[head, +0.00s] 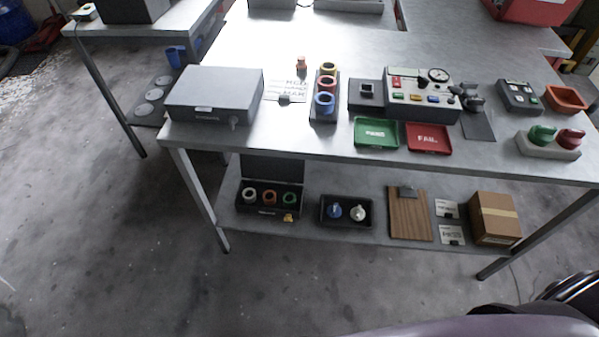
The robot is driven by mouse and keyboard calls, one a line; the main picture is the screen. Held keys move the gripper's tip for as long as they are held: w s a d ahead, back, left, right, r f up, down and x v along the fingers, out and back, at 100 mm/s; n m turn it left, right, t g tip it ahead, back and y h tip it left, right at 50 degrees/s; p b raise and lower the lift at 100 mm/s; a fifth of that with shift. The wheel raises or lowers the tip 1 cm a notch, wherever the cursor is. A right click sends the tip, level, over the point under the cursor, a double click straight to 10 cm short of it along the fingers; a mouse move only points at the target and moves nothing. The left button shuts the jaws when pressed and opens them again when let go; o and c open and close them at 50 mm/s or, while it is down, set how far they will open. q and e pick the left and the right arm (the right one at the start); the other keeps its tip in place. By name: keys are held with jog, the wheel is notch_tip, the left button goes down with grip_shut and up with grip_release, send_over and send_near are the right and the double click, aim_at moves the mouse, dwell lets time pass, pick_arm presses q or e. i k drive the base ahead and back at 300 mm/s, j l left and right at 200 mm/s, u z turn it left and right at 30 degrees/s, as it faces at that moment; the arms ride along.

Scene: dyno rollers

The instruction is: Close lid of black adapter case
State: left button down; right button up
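The black adapter case (269,210) sits on the lower shelf, toward its left end, below the tabletop. Its lid (272,168) stands open and upright at the back of the case, its top close under the table edge. Inside the case are three ring-shaped adapters: a white one (249,195), a reddish one (270,197) and a green one (290,198). A small yellow tag (288,217) is at the case's front right. Neither of my grippers is in view.
The grey tabletop (310,140) overhangs the case. A grey box (214,95) stands above it. On the shelf (310,232), right of the case, are a black tray (346,211), a clipboard (409,213) and a cardboard box (494,218). The floor (130,230) in front is clear.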

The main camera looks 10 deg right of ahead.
aim_at(272, 166)
jog(key=k+z, duration=0.2)
jog(key=k, duration=0.15)
jog(key=z, duration=0.8)
jog(key=i+j+z, duration=0.1)
jog(key=j+z, duration=0.3)
jog(key=j, duration=0.2)
jog(key=j+z, duration=0.4)
jog(key=j, duration=0.2)
jog(key=k+j+z, duration=0.1)
jog(key=j+z, duration=0.3)
jog(key=j, duration=0.2)
